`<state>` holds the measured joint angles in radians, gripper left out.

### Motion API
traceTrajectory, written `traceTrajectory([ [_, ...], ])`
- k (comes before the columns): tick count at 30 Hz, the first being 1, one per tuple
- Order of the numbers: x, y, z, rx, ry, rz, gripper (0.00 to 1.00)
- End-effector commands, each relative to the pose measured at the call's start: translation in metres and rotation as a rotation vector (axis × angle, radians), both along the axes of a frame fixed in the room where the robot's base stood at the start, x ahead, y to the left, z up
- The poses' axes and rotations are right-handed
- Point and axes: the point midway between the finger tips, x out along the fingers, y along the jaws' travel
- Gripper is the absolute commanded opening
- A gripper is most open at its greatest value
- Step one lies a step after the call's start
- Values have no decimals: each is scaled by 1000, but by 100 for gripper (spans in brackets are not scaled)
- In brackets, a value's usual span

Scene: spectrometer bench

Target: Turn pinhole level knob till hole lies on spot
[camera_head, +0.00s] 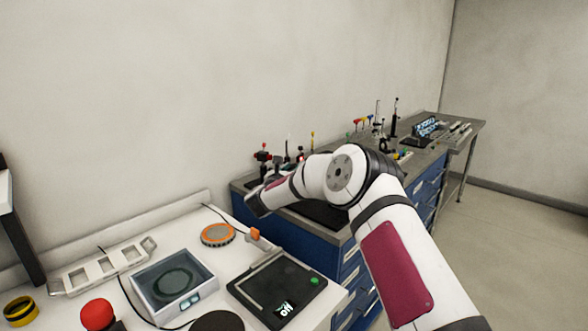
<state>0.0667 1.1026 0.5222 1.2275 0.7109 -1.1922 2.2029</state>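My arm reaches from the lower right over the blue bench (350,262), and its far end lies low above the bench's left end. I cannot make out my gripper's fingers there. Behind the arm stand small optical parts, among them a post with a red and black top (262,156). A small red spot (300,157) shows close to the right of it. The pinhole, its level knob and the light spot are too small or too hidden to tell apart. I cannot tell whether my gripper touches any of them.
The white table at the front left holds a glass-topped box (172,281), a black device with a green button (277,289), an orange-rimmed disc (217,235) and a red button (97,314). More posts (393,118) stand at the bench's far end. The floor at right is clear.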

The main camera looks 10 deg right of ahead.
Motion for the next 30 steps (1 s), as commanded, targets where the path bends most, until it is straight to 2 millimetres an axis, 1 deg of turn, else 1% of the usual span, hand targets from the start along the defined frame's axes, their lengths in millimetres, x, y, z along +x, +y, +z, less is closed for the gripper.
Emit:
traceTrajectory([
  [4,8,-5,0,-1,0,0,34],
  [13,10,-6,0,-1,0,1,34],
  [14,10,-6,0,-1,0,1,30],
  [15,10,-6,0,-1,0,1,21],
  [18,9,-6,0,-1,0,1,0],
  [30,10,-6,0,-29,17,1,0],
])
